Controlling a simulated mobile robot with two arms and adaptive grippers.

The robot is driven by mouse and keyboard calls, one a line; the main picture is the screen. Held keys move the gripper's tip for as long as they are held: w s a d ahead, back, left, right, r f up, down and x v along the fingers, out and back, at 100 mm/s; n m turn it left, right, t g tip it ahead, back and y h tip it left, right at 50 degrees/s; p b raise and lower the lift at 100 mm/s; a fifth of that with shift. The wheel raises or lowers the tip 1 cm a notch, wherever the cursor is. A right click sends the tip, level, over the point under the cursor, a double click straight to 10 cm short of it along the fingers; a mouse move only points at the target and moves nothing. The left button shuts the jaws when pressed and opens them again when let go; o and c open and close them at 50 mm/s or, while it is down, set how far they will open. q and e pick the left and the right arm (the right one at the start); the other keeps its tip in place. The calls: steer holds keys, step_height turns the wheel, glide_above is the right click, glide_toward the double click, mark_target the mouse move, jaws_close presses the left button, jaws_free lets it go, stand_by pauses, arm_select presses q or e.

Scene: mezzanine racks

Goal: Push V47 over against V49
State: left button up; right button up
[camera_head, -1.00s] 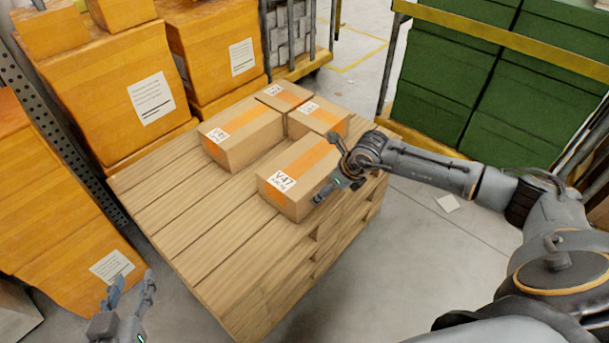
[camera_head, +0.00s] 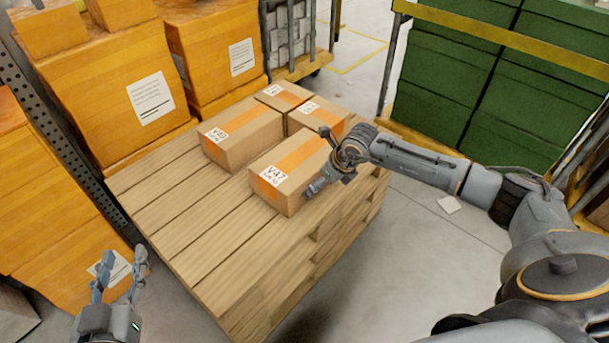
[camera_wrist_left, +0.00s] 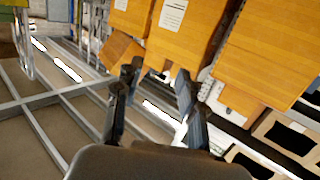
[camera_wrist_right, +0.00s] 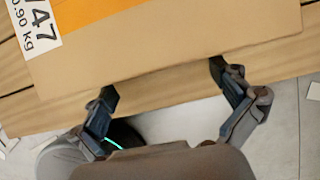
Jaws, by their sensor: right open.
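V47 (camera_head: 276,206) is a tan carton with an orange tape stripe and a white label, lying flat on a wooden pallet (camera_head: 180,225). Its long side lies close beside another carton (camera_head: 245,147) whose label looks like V49 but is too small to read surely. I cannot tell whether a thin gap is left between them. My right gripper (camera_head: 321,162) is open at V47's right side; in the right wrist view both fingertips (camera_wrist_right: 163,84) are at the carton's side wall, apparently touching. My left gripper (camera_head: 123,262) is open and empty, off the pallet's left front.
Two smaller cartons (camera_head: 283,94) (camera_head: 318,112) stand at the pallet's far corner. Orange boxes (camera_head: 145,85) line the left side, with a cage trolley behind. Green crates (camera_head: 450,90) stand at right. The pallet's front left boards are bare.

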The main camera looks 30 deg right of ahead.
mark_target(302, 169)
steer(key=shift+w+a+b, duration=0.25)
steer(key=shift+w, duration=0.35)
steer(key=shift+w+a+b, duration=0.25)
steer(key=shift+w, duration=0.3)
steer(key=shift+w+a+b, duration=0.25)
steer(key=shift+w+b, duration=0.05)
steer(key=shift+w, duration=0.25)
steer(key=shift+w+a+b, duration=0.2)
steer(key=shift+w+b, duration=0.05)
steer(key=shift+w, duration=0.3)
steer(key=shift+w+a, duration=0.2)
steer(key=shift+w, duration=0.25)
arm_select(q)
step_height(302, 169, up, 12)
steer(key=s+d+t+h, duration=0.1)
steer(key=s+t+h, duration=0.1)
steer(key=t, duration=0.5)
steer(key=shift+s+t+h+b, duration=0.2)
steer(key=shift+t+h+b, duration=0.1)
steer(key=shift+t+b, duration=0.1)
arm_select(e)
steer(key=shift+w+a, duration=0.1)
steer(key=shift+w, duration=0.2)
arm_select(q)
steer(key=shift+s+r+t, duration=0.4)
steer(key=shift+s+r, duration=0.05)
steer(key=shift+r, duration=0.15)
arm_select(e)
steer(key=shift+w+a, duration=0.1)
steer(key=shift+w, duration=0.15)
